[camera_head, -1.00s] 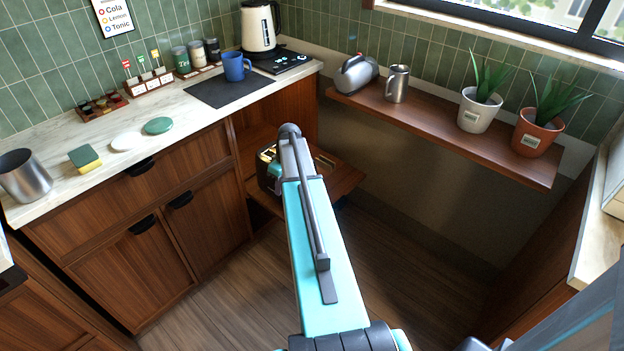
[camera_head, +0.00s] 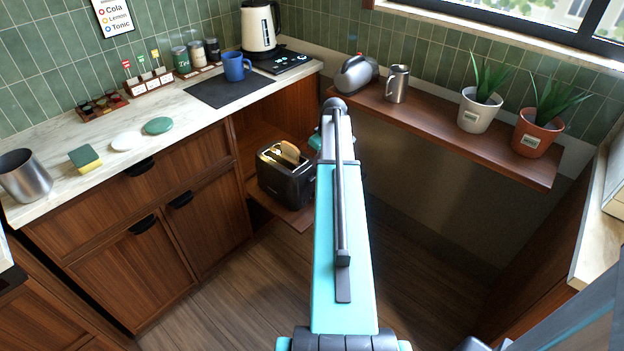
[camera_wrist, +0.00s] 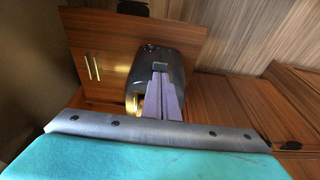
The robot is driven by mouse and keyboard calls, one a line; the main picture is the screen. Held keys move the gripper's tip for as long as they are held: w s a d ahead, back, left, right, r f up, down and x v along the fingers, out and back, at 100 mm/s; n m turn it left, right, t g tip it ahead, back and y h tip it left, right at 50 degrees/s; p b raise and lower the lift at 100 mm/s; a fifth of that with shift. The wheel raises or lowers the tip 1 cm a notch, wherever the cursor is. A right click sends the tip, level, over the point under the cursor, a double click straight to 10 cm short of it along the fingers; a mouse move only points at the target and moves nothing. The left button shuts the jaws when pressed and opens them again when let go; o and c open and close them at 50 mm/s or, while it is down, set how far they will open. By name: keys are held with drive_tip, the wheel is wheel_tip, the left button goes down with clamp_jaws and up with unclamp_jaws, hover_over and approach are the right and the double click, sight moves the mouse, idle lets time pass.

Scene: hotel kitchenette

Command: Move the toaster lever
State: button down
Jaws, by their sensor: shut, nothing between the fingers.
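The black toaster (camera_head: 286,178) stands on a low wooden shelf board in the open corner cabinet, left of my arm in the head view. Light shows in its top slots, with what looks like bread in them. In the wrist view the dark toaster (camera_wrist: 143,62) lies behind my fingers. My gripper (camera_wrist: 160,70) is shut and empty; its fingers overlap the toaster in the picture, and I cannot tell whether they touch. In the head view my arm hides the fingers. I cannot make out the lever clearly in either view.
The wooden shelf board (camera_head: 290,217) juts from the cabinet. A marble counter (camera_head: 200,125) lies above, with a blue mug (camera_head: 236,66) and kettle (camera_head: 260,27). A wall shelf (camera_head: 450,130) at right holds a metal cup (camera_head: 397,84) and plants. The floor below is clear.

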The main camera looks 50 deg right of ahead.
sight(313, 178)
drive_tip(key=shift+f, duration=0.2)
drive_tip(key=shift+b+x, duration=2)
drive_tip(key=shift+x, duration=1.35)
drive_tip(key=shift+w, duration=0.1)
drive_tip(key=shift+f, duration=0.1)
drive_tip(key=s+f+b, duration=0.2)
drive_tip(key=s+f, duration=0.1)
drive_tip(key=f, duration=0.2)
drive_tip(key=shift+f, duration=0.25)
drive_tip(key=shift+r, duration=0.1)
drive_tip(key=v, duration=1.3)
drive_tip(key=shift+s+r, duration=0.2)
drive_tip(key=shift+r, duration=0.1)
